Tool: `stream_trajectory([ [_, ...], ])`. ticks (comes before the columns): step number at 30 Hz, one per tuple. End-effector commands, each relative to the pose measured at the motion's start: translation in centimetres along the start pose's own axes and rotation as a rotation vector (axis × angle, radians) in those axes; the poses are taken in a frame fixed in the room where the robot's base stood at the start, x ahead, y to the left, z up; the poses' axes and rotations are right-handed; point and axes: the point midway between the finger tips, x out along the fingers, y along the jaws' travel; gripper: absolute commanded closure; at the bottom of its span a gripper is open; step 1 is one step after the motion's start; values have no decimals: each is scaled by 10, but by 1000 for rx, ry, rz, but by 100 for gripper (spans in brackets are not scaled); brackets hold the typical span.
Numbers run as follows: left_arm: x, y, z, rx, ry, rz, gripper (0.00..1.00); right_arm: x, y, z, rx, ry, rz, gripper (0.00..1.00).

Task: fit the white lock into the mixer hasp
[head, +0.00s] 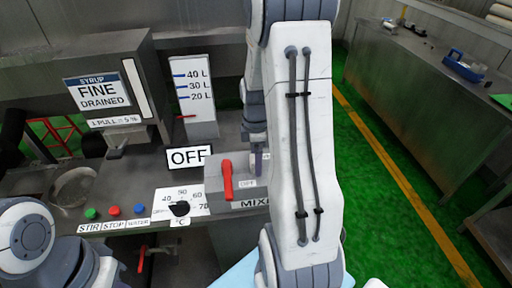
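The mixer switch box (213,197) stands at the counter's front edge, with a red lever (227,180) pointing up and a partly covered "MIX…" label. My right arm crosses in front of the box's right side. A narrow grey part that looks like my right gripper (257,163) points down just behind the box's right end. Its fingertips are mostly hidden by my arm, so its opening and any load cannot be made out. I cannot make out the white lock or the hasp. My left arm shows at the lower left, with its gripper out of view.
An "OFF" sign (189,157) and a litre gauge (194,95) stand behind the box. A temperature dial (180,208) and coloured buttons (114,211) lie left of it. The syrup dispenser (103,91) is at the back left. Green floor is open to the right, before another bench (430,95).

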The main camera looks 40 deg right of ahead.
Motion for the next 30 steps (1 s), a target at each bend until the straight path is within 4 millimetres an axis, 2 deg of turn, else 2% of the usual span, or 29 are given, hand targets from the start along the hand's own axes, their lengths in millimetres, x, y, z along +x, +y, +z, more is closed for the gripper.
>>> stream_trajectory([
  [9,10,-1,1,1,0,0,100,-62,1,0,0,0,8,10],
  [13,12,-1,1,1,0,0,100,-80,1,0,0,0,4,10],
  [18,13,-1,1,1,0,0,100,-90,0,0,0,0,2,10],
  [30,13,-1,1,1,0,0,100,-91,0,0,0,0,1,10],
])
